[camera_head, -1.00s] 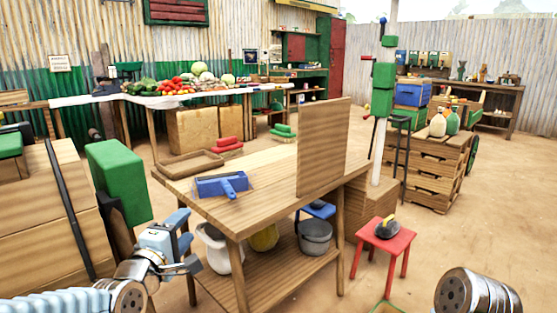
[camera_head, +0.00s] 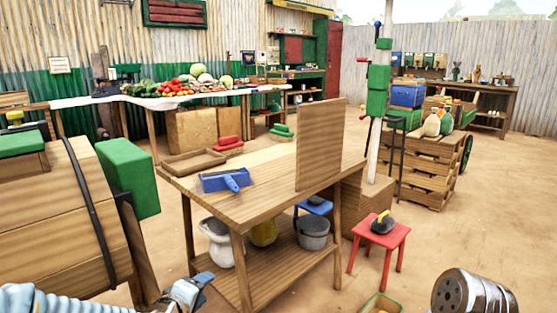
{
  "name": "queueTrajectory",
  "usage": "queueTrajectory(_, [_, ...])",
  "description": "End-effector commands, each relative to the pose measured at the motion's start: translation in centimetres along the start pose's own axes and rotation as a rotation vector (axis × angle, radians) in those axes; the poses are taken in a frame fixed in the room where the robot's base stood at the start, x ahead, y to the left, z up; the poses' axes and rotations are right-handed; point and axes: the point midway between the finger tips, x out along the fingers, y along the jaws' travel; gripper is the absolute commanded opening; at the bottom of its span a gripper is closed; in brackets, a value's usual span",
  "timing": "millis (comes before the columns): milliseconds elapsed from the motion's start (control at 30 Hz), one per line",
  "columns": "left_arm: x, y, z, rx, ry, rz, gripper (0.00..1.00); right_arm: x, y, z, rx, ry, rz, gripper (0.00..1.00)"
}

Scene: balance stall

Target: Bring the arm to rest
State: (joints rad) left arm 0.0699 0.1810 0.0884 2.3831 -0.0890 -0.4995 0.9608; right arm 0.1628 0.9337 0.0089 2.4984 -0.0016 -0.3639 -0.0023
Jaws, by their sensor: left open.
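My left gripper (camera_head: 188,290) shows at the lower left, at the end of my ribbed pale-blue arm (camera_head: 60,300). It is open and small in view, with its fingers pointing up and to the right. I see nothing between its fingers. It is near the front left leg of the wooden table (camera_head: 230,208), apart from the tabletop. At the lower right only a round metal part of my right arm (camera_head: 470,292) shows; its gripper is out of view.
On the table are a blue dustpan-like tool (camera_head: 225,181), a shallow wooden tray (camera_head: 192,161) and an upright board (camera_head: 319,145). A green block (camera_head: 130,178) juts out beside a large wooden body at left.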

Motion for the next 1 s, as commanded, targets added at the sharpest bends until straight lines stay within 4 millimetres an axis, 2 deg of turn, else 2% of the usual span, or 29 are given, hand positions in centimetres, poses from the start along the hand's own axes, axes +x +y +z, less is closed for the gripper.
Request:
queueTrajectory(167, [2.4,-9.8,5.2,0.172,-0.159,-0.218,0.53,-0.3,-0.2,0.1,-0.001,-0.002,-0.001,0.85])
queueTrajectory(233, [2.5,-14.9,8.2,0.267,-0.265,-0.317,0.53,-0.5,-0.3,0.1,-0.002,-0.002,-0.002,0.85])
queueTrajectory(300, [1.8,-20.0,11.4,0.362,-0.389,-0.406,0.53,-0.6,-0.4,0.1,-0.003,-0.003,-0.003,0.85])
queueTrajectory(400, [-0.2,-25.9,15.4,0.479,-0.564,-0.491,0.53,-0.8,-0.6,0.1,-0.004,-0.004,-0.004,0.85])
queueTrajectory(500, [-2.5,-29.9,18.6,0.562,-0.714,-0.538,0.53,-0.9,-0.7,0.2,-0.004,-0.005,-0.005,0.85])
queueTrajectory(600, [-4.1,-32.1,20.3,0.609,-0.804,-0.555,0.53,-0.9,-0.7,0.2,-0.005,-0.005,-0.005,0.85])
queueTrajectory(1000, [-4.1,-32.1,20.3,0.609,-0.804,-0.555,0.53,-0.9,-0.7,0.2,-0.005,-0.005,-0.005,0.85])
